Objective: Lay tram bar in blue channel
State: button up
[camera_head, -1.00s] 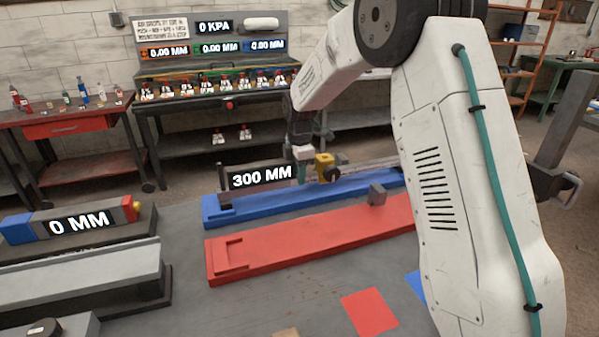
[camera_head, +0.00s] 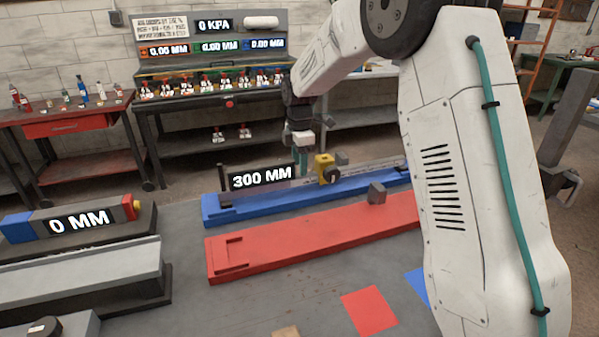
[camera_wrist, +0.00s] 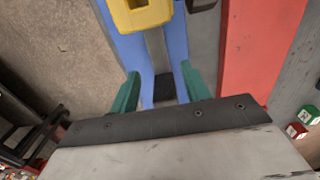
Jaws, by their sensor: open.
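The tram bar (camera_head: 372,172), a pale bar with a "300 MM" display and a yellow block (camera_head: 324,168), lies lengthwise along the blue channel (camera_head: 255,209). I cannot tell whether it sits fully down in it. My gripper (camera_head: 298,162) is just above the bar, between the display and the yellow block, partly hidden by the display. In the wrist view its green fingers (camera_wrist: 160,92) are apart, with the blue channel (camera_wrist: 177,40) below and the yellow block (camera_wrist: 140,12) at the top. Nothing is gripped between them.
A red channel (camera_head: 310,242) with a grey block (camera_head: 377,193) lies in front of the blue one. A "0 MM" gauge (camera_head: 80,219) and a grey rail (camera_head: 80,265) are at the left. A red square (camera_head: 369,311) marks the bench front. The bench between is clear.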

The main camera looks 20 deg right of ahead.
jog(key=shift+r, duration=1.85)
jog(key=shift+m, duration=0.5)
jog(key=s+r+m, duration=0.2)
jog(key=s+m, duration=0.3)
jog(key=s, duration=0.9)
jog(key=s+r+m+t, duration=0.1)
jog(key=s+r+m, duration=0.2)
jog(key=s, duration=1.2)
jog(key=s+r+m, duration=0.3)
jog(key=s+m, duration=0.6)
jog(key=s, duration=0.6)
jog(key=shift+d, duration=0.45)
